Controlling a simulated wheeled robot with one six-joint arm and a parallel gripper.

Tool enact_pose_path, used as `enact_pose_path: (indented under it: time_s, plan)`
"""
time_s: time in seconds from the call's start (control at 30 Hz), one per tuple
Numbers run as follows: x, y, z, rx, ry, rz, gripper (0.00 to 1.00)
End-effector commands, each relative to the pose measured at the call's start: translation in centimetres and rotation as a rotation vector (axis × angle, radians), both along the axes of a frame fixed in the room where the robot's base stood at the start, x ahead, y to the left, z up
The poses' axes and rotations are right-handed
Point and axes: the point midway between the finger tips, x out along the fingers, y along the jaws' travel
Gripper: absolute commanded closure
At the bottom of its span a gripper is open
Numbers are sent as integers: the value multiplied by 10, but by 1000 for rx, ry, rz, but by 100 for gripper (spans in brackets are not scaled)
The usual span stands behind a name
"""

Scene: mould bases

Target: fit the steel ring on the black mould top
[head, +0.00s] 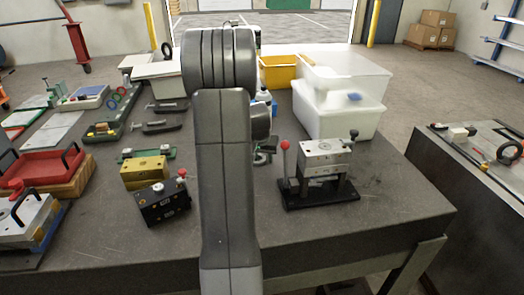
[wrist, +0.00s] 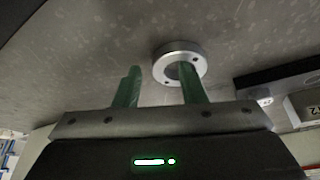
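The steel ring (wrist: 165,52) lies flat on the grey table in the wrist view, its hole facing up. My gripper (wrist: 160,85) has two green fingers set apart, with nothing held between them. The right finger overlaps the ring's hole and near rim; I cannot tell whether its tip is inside the hole or only in front of it. The left finger stands outside the ring, to its left. The black mould (head: 163,205) sits on the table left of my arm in the head view. The ring and my gripper are hidden behind my arm there.
A brass block (head: 143,171) stands behind the black mould. A steel mould on a black base (head: 320,195) stands right of my arm. Clear bins (head: 340,110) and a yellow bin (head: 280,72) stand behind. A dark block (wrist: 280,75) is right of the ring.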

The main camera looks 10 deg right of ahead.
Motion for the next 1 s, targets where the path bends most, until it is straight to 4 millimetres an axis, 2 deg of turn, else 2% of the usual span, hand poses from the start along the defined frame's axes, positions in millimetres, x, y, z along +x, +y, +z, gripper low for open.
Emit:
enact_pose_path:
  time_s: [0.3,0.37,0.5,1.0]
  plan:
    - [1,0,-2,0,0,0,63]
    - [1,0,-2,0,0,0,73]
    - [1,0,-2,0,0,0,100]
    - [1,0,10,0,-2,0,100]
